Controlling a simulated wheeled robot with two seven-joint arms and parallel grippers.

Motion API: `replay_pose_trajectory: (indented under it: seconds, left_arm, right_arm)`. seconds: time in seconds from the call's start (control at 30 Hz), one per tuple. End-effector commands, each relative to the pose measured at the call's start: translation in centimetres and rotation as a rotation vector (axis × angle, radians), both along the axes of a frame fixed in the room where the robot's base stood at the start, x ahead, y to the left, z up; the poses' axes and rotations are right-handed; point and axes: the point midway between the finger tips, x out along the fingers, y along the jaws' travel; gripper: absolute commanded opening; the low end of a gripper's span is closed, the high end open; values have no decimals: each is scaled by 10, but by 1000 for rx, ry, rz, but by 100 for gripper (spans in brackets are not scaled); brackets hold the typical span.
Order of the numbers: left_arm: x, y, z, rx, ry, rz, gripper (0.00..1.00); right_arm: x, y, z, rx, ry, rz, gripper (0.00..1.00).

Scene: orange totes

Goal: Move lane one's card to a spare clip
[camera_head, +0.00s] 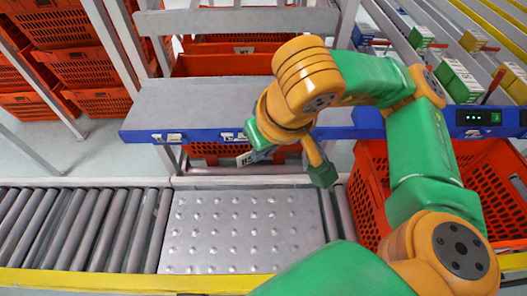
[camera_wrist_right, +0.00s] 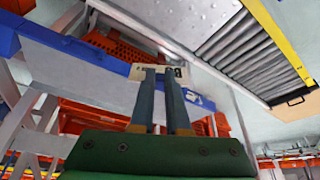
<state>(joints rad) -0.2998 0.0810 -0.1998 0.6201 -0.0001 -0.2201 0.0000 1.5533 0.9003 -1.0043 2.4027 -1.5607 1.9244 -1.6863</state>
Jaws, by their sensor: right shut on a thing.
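My right gripper (camera_head: 257,152) is in front of the shelf's blue front rail (camera_head: 205,136), near its middle. It is shut on a small pale card (camera_head: 243,159). In the right wrist view, the fingertips (camera_wrist_right: 161,74) pinch the card (camera_wrist_right: 178,72), which has dark lettering partly hidden by the fingers. In the head view the card shows just below the rail; I cannot tell whether it touches it. Small pale clips or labels (camera_head: 165,138) sit on the rail to the left, and others (camera_head: 228,136) sit close to the gripper. My left gripper is not in view.
A grey shelf (camera_head: 190,103) lies behind the rail. Below are a roller conveyor (camera_head: 80,225) and a studded metal plate (camera_head: 240,232). Orange totes (camera_head: 370,205) stand at the right and others (camera_head: 78,66) at the back left. Green-and-white boxes (camera_head: 458,80) are at the upper right.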

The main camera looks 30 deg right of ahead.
Motion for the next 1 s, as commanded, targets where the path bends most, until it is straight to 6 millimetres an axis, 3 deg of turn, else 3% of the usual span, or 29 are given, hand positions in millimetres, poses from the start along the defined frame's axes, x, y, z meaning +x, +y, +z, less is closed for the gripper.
replay_pose_trajectory:
  seconds: [0.27, 0.47, 0.6, 0.7, 0.8, 1.0]
  left_arm:
    - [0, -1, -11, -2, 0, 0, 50]
    - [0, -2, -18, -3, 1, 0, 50]
    - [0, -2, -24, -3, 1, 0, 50]
    - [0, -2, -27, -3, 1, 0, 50]
    - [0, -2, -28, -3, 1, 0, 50]
    - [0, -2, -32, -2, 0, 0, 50]
  right_arm:
    - [43, -33, -9, 6, 41, -138, 0]
    - [75, -82, -23, 12, 77, -270, 0]
    - [90, -130, -37, 21, 104, -372, 0]
    - [94, -163, -48, 28, 121, -434, 0]
    - [95, -183, -53, 32, 129, -470, 0]
    - [95, -191, -58, 34, 132, -481, 0]
